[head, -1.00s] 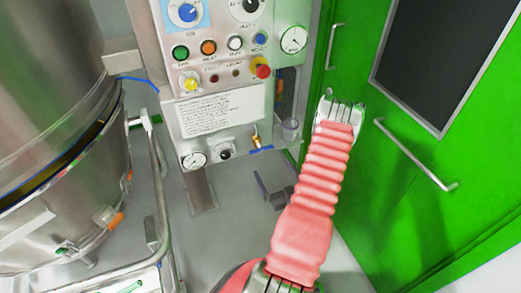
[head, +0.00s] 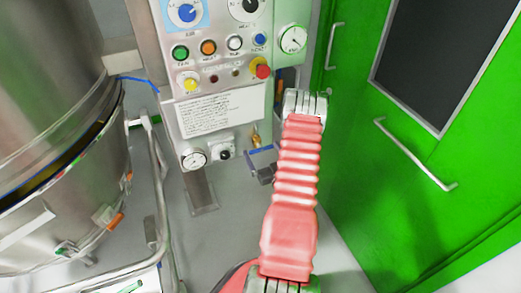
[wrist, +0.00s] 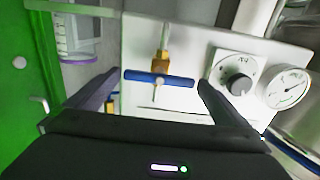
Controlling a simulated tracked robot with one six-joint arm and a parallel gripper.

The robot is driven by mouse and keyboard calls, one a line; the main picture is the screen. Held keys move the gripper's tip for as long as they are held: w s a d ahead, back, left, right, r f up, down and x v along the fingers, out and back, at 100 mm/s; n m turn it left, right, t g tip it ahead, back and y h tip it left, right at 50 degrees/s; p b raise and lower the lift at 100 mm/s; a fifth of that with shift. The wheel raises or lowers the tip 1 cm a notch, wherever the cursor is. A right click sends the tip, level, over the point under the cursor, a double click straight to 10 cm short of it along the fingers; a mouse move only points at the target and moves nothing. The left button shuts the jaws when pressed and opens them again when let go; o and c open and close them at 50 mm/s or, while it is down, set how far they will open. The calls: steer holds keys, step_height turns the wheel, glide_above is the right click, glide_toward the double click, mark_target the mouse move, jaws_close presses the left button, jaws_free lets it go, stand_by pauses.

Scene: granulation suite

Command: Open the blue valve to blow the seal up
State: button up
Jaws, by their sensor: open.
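The blue valve has a blue bar handle (wrist: 178,80) on a brass body (wrist: 161,60) at the lower edge of the control panel. The handle lies crosswise, nearly level, in the wrist view. The brass fitting also shows in the head view (head: 255,140). My gripper (wrist: 158,82) is open, with one dark finger on each side of the handle. It holds nothing; whether a finger touches the handle I cannot tell. In the head view my gripper (head: 262,167) is just below the valve, partly behind my arm.
A black knob (wrist: 240,85) and a gauge (wrist: 286,87) sit right of the valve in the wrist view. A clear cup (wrist: 75,40) hangs at left. The steel vessel (head: 55,165) stands left, and a green door (head: 410,190) with a handle stands right.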

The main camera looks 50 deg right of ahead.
steer(key=shift+x, duration=1.05)
steer(key=shift+c, duration=0.5)
steer(key=shift+a, duration=0.15)
steer(key=c, duration=0.8)
